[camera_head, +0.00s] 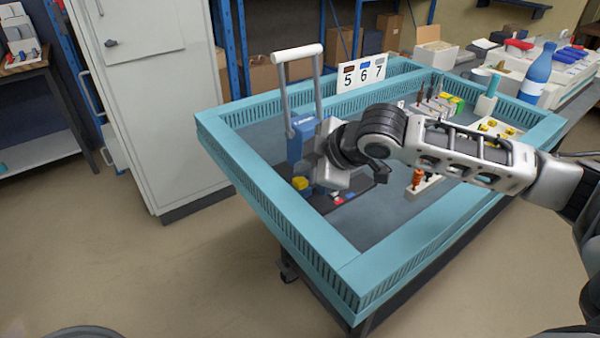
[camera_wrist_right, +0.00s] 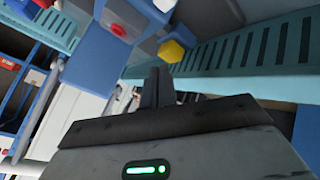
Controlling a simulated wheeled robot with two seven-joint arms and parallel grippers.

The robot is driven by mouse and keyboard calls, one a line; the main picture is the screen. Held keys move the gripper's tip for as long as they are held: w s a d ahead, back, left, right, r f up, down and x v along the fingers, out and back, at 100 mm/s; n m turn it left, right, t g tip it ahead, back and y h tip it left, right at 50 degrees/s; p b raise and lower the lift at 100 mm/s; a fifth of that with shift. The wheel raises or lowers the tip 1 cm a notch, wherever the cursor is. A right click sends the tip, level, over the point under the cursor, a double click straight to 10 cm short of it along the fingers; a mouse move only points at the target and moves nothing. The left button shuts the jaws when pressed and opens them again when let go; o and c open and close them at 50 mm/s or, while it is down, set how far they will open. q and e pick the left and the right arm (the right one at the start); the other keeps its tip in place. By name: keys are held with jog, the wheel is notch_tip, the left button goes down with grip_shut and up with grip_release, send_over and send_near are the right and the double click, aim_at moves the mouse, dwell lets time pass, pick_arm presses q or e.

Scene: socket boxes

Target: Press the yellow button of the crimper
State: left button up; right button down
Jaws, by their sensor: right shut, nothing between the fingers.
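The crimper (camera_head: 301,137) is a blue press with a tall white handle, standing in the left part of the teal-edged table. Its yellow button (camera_head: 300,183) shows low at its front, just left of my right gripper. The button also shows in the right wrist view (camera_wrist_right: 171,50), slightly beyond and right of the fingertips. My right gripper (camera_wrist_right: 160,72) is shut and empty, with a visible gap in the picture between it and the button; whether they touch is not clear. In the head view my right wrist hides part of the crimper. My left gripper is not in view.
The teal table rim (camera_head: 268,228) surrounds the work area. A number sign (camera_head: 361,73) stands behind. An orange-handled tool (camera_head: 417,180) is below my right forearm, and a blue bottle (camera_head: 538,72) is at the back right. A white cabinet (camera_head: 150,95) stands left.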

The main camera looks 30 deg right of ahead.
aim_at(305, 182)
jog(key=shift+r, duration=0.4)
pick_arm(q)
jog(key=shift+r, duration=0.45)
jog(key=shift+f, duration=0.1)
